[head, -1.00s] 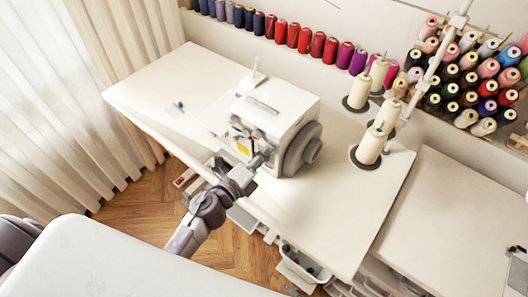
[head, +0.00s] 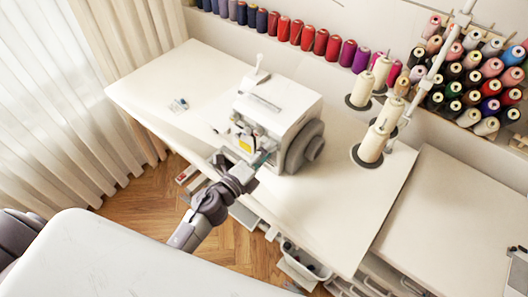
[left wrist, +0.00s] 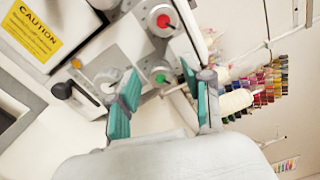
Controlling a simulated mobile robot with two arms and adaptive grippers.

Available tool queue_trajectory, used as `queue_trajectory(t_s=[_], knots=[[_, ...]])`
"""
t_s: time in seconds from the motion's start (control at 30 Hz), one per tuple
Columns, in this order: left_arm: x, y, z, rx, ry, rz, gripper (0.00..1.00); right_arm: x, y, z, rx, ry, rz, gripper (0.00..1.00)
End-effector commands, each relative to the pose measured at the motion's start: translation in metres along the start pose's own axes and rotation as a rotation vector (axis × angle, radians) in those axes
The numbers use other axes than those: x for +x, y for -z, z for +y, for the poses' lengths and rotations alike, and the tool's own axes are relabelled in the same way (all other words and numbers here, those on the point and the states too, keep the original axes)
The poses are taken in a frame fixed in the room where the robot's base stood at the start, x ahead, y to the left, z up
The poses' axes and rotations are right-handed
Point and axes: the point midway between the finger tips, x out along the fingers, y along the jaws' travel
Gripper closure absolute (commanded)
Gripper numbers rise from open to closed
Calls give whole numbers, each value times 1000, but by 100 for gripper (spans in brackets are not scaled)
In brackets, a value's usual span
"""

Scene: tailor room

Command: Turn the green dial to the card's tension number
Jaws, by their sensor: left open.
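The green dial (left wrist: 161,78) is on the front of the white sewing machine (head: 280,108), seen in the left wrist view. It has a pale round rim and a green centre. A similar red dial (left wrist: 164,21) sits above it in that view. My left gripper (left wrist: 162,88) is open, its teal-padded fingers on either side of the green dial in the picture; I cannot tell whether they touch it. In the head view my left gripper (head: 260,160) is at the machine's front and hides the dial. I cannot make out a card with a number. My right gripper is not in view.
The machine stands on a white table (head: 350,215). Cream thread cones (head: 373,143) stand right of it. A yellow caution label (left wrist: 32,33) is on the machine. Small pale items (head: 179,105) lie at left on the table. Thread spools line the wall.

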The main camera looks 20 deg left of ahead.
Motion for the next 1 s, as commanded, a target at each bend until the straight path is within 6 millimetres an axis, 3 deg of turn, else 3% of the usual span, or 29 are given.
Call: queue_trajectory(t_s=[0.17,0.6,0.8,1.0], knots=[[-14,0,1,-2,-2,-1,50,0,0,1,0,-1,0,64],[-100,0,1,-1,-3,-1,50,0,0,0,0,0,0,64],[-118,0,0,-1,-1,-1,50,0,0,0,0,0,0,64],[-120,0,0,0,0,0,50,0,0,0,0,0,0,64]])
